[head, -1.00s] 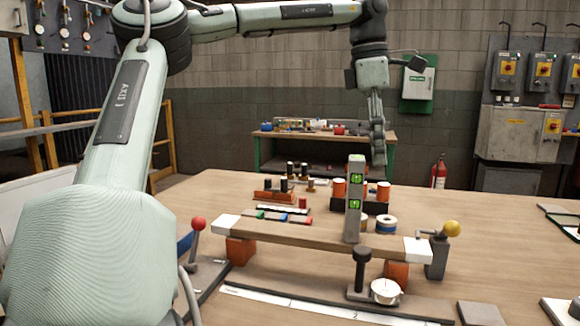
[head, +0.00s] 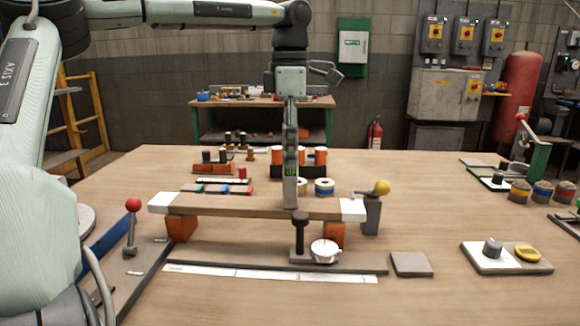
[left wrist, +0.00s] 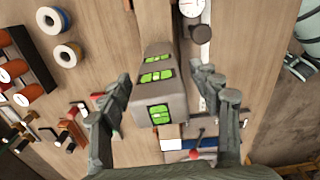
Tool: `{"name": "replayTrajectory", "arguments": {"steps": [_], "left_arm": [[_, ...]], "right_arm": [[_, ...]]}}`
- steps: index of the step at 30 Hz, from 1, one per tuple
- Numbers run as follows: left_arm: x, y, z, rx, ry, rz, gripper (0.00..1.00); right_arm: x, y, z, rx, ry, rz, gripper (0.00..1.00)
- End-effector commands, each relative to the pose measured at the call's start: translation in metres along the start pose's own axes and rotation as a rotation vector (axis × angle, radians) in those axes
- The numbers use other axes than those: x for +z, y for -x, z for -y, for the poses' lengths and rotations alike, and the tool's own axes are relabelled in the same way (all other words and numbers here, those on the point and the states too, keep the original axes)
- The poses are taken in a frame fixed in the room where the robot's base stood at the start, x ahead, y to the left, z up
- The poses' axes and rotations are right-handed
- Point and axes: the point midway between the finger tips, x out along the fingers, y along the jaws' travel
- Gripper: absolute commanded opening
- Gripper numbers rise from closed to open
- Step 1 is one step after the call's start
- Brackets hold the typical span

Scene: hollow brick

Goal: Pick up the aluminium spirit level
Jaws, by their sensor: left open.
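The aluminium spirit level (head: 290,192) is a grey bar with green vials, standing upright on a wooden board (head: 245,204). The board is white at both ends and rests on orange blocks. My left gripper (head: 290,150) points down over the level's upper part and hides its top in the head view. In the left wrist view the level (left wrist: 160,98) stands between the two open fingers of the gripper (left wrist: 160,84). Gaps show on both sides, so the fingers appear apart from it.
A dial gauge (head: 325,250) on a stand with a black knob is in front of the board. A red-knobbed lever (head: 133,206) and a yellow-knobbed one (head: 381,188) flank it. Orange spools (head: 320,156) stand behind.

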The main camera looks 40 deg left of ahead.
Motion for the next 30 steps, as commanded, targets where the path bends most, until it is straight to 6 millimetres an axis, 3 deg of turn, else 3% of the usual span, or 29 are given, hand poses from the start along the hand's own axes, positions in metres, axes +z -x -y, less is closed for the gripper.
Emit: {"name": "replayTrajectory", "arguments": {"steps": [2, 17, 25, 30], "left_arm": [[0.0, 0.0, 0.0, 0.0, 0.0, 0.0, 0.62], [0.0, 0.001, 0.0, 0.0, 0.0, 0.0, 0.0], [0.0, 0.003, 0.0, 0.001, 0.0, 0.001, 0.0], [0.0, 0.015, -0.001, 0.004, 0.001, 0.001, 0.0]], "right_arm": [[0.0, 0.0, 0.0, 0.0, 0.0, 0.0, 0.4], [0.0, 0.0, 0.0, 0.0, 0.0, 0.0, 0.4], [0.0, 0.0, 0.0, 0.0, 0.0, 0.0, 0.4], [0.001, 0.0, 0.0, -0.001, -0.001, 0.003, 0.4]]}}
